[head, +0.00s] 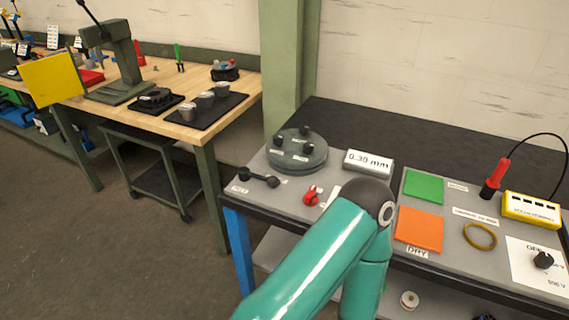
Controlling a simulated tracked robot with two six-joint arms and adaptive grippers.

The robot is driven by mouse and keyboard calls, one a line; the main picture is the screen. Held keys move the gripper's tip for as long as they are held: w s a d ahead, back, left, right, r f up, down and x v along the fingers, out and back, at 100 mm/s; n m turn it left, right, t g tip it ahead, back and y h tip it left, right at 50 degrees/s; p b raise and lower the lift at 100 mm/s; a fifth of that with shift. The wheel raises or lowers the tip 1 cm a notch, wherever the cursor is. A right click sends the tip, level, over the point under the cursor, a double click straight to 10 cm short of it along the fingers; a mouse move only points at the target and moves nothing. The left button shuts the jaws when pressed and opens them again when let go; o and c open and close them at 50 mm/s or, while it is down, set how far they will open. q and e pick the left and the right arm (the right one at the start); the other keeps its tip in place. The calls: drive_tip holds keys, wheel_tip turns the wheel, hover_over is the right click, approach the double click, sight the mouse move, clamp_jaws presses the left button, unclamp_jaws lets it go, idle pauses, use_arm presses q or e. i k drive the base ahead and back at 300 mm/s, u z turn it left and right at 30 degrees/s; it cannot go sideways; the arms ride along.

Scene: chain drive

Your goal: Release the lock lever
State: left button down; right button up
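A small red lever-like part (311,196) stands on the grey bench top, left of my teal arm. A black two-knobbed part (258,177) lies to its left, beside a small label. A round dark grey fixture (297,151) with several black knobs sits behind them. I cannot tell which of these is the lock lever, or whether it is locked. A teal arm of mine rises from the bottom and bends in front of the bench. No gripper shows in the head view.
A grey block marked 0.30 mm (368,163) stands behind my arm. To the right are a green pad (424,187), an orange pad (419,229), a brown ring (480,236) and a yellow box (531,209) with a cable. A wooden workbench (150,107) stands at left; open floor lies before it.

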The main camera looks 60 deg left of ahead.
sight(244, 174)
drive_tip(key=u, duration=0.1)
drive_tip(key=k, duration=1.6)
drive_tip(key=u, duration=0.65)
drive_tip(key=i, duration=0.75)
drive_tip(key=u, duration=0.1)
